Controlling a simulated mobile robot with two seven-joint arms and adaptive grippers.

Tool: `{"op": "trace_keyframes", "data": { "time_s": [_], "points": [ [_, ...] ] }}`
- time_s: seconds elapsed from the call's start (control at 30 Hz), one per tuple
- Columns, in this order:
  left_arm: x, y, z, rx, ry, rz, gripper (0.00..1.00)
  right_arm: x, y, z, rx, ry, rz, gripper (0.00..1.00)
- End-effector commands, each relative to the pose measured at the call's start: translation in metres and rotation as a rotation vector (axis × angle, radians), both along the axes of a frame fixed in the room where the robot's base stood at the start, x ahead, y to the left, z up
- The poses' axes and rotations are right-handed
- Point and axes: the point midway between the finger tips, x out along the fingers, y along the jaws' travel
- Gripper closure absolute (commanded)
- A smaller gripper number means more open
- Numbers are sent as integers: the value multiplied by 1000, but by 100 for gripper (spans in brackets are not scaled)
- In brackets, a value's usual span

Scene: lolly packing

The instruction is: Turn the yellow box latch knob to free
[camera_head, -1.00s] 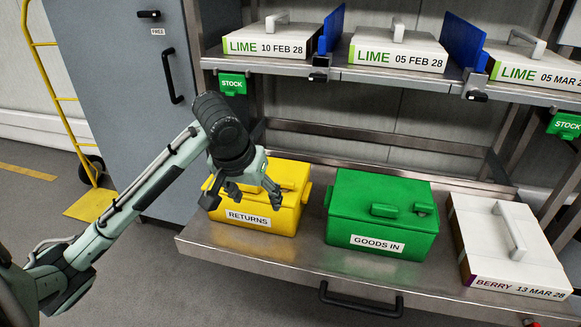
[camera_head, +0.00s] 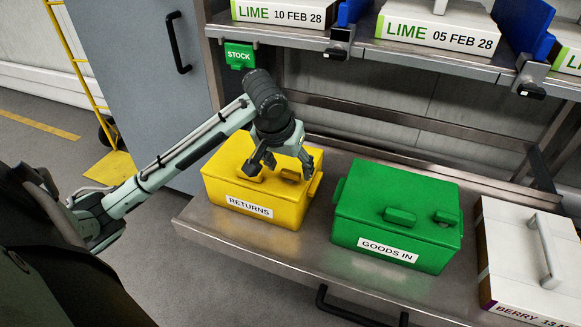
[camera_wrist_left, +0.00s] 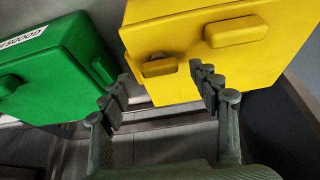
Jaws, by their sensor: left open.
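The yellow box (camera_head: 262,207), labelled RETURNS, stands on the metal bench, its lid on. Its latch knob (camera_head: 290,175) is on the lid near the green box's side, beside the lid handle (camera_head: 254,176). My left gripper (camera_head: 284,163) is open over the lid, fingers pointing down. In the left wrist view the knob (camera_wrist_left: 158,67) lies ahead of the gap between the spread fingertips (camera_wrist_left: 163,88), and the handle (camera_wrist_left: 236,31) is to its right. The fingers are not closed on the knob; whether either touches the box is unclear. My right gripper is not in view.
A green box (camera_head: 394,205) labelled GOODS IN stands right of the yellow box, with a narrow gap between. A white BERRY box (camera_head: 510,258) is farther right. A shelf (camera_head: 440,62) with LIME boxes is above and behind. Bare bench (camera_head: 300,255) lies in front.

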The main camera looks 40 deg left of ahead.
Motion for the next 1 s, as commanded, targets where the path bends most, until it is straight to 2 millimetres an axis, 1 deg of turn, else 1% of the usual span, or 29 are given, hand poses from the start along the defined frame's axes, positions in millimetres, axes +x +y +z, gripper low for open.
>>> {"op": "trace_keyframes", "data": {
  "time_s": [0.03,0.17,0.43,0.83,1.0],
  "points": [
    [2,1,-5,0,2,0,38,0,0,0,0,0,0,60],
    [5,1,-13,1,0,0,38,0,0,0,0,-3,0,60],
    [6,1,-14,1,-1,-1,38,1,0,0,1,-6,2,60],
    [6,2,-14,0,-1,0,88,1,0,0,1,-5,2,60],
    [6,2,-14,1,-1,-7,88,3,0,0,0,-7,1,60]
  ]
}}
